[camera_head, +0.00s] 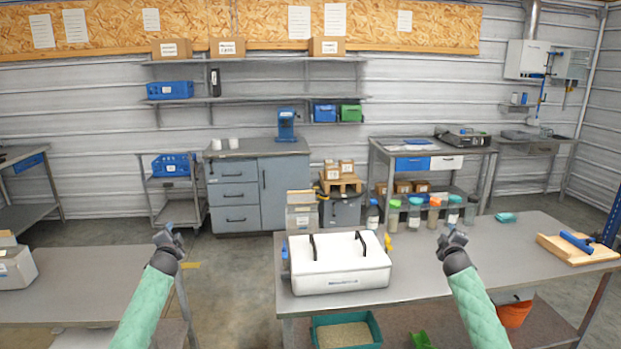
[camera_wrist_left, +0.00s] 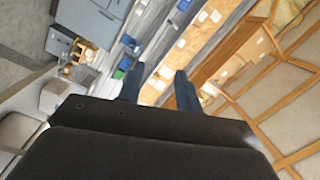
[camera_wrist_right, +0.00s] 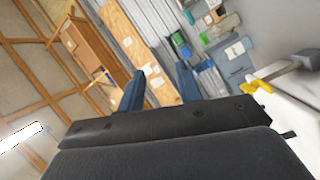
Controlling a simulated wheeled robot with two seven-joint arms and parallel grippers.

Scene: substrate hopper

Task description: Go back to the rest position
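My left gripper (camera_head: 168,238) is raised at the left, over the gap between the two front tables, clear of everything. In the left wrist view its two blue fingers (camera_wrist_left: 158,88) stand apart with nothing between them. My right gripper (camera_head: 452,240) is raised above the right table, to the right of the white box. In the right wrist view its two fingers (camera_wrist_right: 160,88) stand apart and empty.
The right table (camera_head: 420,275) bears a white hopper box (camera_head: 340,265) with two black handles, several lidded jars (camera_head: 414,215) and a wooden board (camera_head: 577,249). A left table (camera_head: 85,285) carries a grey bin (camera_head: 14,268). Open floor lies between them.

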